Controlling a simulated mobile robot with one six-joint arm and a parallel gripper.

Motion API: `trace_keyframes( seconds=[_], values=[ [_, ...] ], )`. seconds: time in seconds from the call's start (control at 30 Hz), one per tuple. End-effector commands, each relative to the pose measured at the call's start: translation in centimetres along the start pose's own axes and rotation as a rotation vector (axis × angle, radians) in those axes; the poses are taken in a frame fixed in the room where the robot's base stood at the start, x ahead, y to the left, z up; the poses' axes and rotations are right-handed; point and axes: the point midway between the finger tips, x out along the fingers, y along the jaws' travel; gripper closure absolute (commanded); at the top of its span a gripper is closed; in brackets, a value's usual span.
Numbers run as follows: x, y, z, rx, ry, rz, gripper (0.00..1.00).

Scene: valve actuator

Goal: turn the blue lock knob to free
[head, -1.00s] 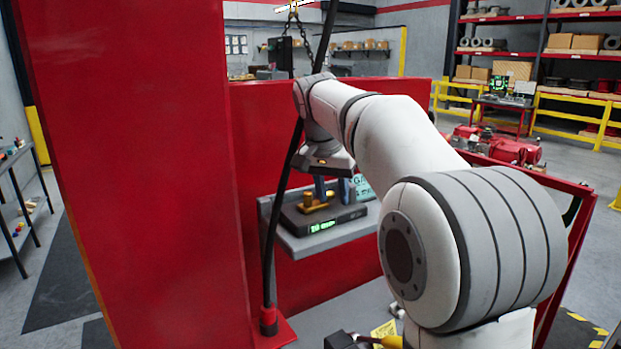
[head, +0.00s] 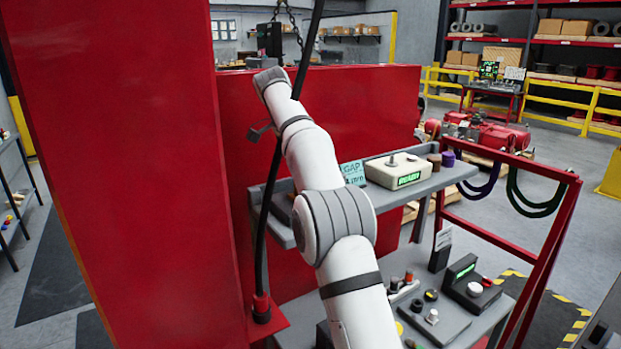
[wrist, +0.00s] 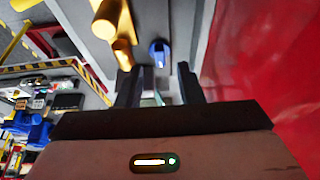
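The blue lock knob (wrist: 159,50) shows in the wrist view, small and rounded with a pale mark, on a grey surface. It lies just beyond my fingertips, roughly in line with the gap between them. My gripper (wrist: 157,78) is open, with its two dark fingers apart and nothing held; the knob is not touched. In the head view the knob cannot be made out; my arm covers much of that part of the grey shelf (head: 283,236). My fingers cannot be made out in the head view either.
Gold cylindrical parts (wrist: 122,52) stand close left of the knob. A red wall (wrist: 250,60) rises on the right in the wrist view. In the head view a black pole (head: 268,215) stands beside my arm, and a cream box (head: 398,170) sits on the shelf.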

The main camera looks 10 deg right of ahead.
Motion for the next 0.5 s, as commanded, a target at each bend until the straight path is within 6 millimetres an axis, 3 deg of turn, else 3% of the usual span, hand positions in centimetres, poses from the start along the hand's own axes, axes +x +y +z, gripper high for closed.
trace_keyframes(
  seconds=[0.03,0.2,0.5],
  values=[
    [1.1,0.1,0.1,0.000,-0.001,0.002,0.66],
    [3.0,0.1,0.0,0.000,0.000,0.000,0.66],
    [3.8,0.1,-0.1,0.000,0.000,-0.001,0.66]
  ],
)
